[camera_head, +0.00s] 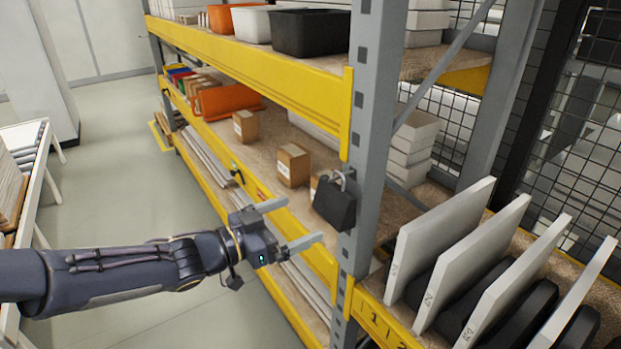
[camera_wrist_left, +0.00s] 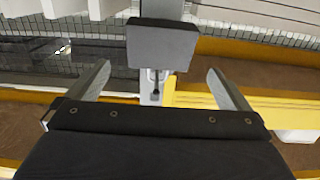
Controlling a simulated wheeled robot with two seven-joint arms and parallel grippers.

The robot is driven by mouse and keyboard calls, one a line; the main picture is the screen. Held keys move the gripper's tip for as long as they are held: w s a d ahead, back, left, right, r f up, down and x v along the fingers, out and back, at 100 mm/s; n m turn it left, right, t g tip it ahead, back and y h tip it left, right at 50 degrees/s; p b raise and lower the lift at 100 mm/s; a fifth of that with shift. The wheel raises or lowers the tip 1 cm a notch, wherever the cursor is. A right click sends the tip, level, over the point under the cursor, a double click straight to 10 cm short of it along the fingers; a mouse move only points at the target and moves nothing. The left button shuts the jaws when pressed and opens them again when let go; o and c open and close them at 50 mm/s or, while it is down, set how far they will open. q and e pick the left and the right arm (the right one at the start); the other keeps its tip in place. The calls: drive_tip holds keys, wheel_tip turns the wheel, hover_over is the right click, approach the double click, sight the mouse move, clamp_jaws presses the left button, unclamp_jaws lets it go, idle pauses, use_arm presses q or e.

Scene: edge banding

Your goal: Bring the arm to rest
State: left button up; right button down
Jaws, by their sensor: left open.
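My left gripper (camera_head: 296,223) reaches in from the left in the head view, in front of the shelf rack. Its two fingers are spread apart with nothing between them. A dark padlock (camera_head: 335,204) hangs at the grey rack post, just beyond and right of the fingertips. My right gripper is not in view.
The rack's grey post (camera_head: 371,130) and yellow beams (camera_head: 260,72) stand close to the arm. Small cardboard boxes (camera_head: 293,165) sit on the middle shelf. Upright white panels (camera_head: 437,240) stand at the right. The floor (camera_head: 110,200) at the left is open beside a white-framed table (camera_head: 35,165).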

use_arm(q)
drive_tip(key=s+a+n+t+y+p, duration=0.1)
drive_tip(key=s+a+n+y, duration=0.25)
drive_tip(key=a+y, duration=0.35)
drive_tip(key=s+a+n+t+y, duration=0.1)
drive_tip(key=s+a+n+y, duration=0.1)
drive_tip(key=a+n+y, duration=0.5)
drive_tip(key=s+f+n+g+h, duration=0.1)
drive_tip(key=s+f+g, duration=0.2)
drive_tip(key=s, duration=0.7)
drive_tip(key=s+a+f+n+g+h+p, duration=0.1)
drive_tip(key=s+f+g+h, duration=0.1)
drive_tip(key=s, duration=0.8)
wheel_tip(320, 180, down, 2)
drive_tip(key=shift+s+f+g+h, duration=0.1)
drive_tip(key=shift+s+g+h, duration=0.2)
drive_tip(key=shift+g, duration=0.6)
